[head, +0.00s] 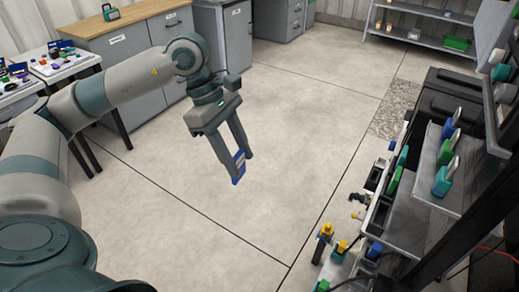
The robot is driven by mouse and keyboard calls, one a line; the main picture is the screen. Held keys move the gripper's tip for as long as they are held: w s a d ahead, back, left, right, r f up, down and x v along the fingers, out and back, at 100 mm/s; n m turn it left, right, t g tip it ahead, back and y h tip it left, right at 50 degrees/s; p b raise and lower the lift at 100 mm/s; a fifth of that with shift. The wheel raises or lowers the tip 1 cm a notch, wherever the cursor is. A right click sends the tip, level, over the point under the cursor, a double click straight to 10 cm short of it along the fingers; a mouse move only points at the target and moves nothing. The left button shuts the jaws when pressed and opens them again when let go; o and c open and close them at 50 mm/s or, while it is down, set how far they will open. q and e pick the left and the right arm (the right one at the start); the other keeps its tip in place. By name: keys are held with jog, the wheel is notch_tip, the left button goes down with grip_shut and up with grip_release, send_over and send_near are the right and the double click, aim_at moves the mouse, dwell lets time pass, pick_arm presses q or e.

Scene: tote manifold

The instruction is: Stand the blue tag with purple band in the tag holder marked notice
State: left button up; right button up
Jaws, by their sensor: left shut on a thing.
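My left gripper (241,159) is in the middle of the view, pointing down over open floor. It is shut on a blue tag (238,174) with a pale patch on its face. The tag is held at the fingertips, clear of any surface. A purple band on it is too small to make out. I cannot pick out the tag holder marked notice; small items on the white table at the left are too small to read. My right gripper is not in view.
A white table (83,65) with several small items stands at the left, beside a wood-topped grey cabinet (130,30). A dark rack (402,222) with green and blue items stands at the right. A grey shelf (420,43) is at the back. The middle floor is clear.

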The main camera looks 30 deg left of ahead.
pick_arm(q)
jog(key=d+f+m+g+y, duration=0.4)
jog(key=d+f+m, duration=0.4)
jog(key=m, duration=1.1)
jog(key=shift+d+f+g+y, duration=0.3)
jog(key=shift+d+g, duration=0.1)
jog(key=shift+d, duration=0.55)
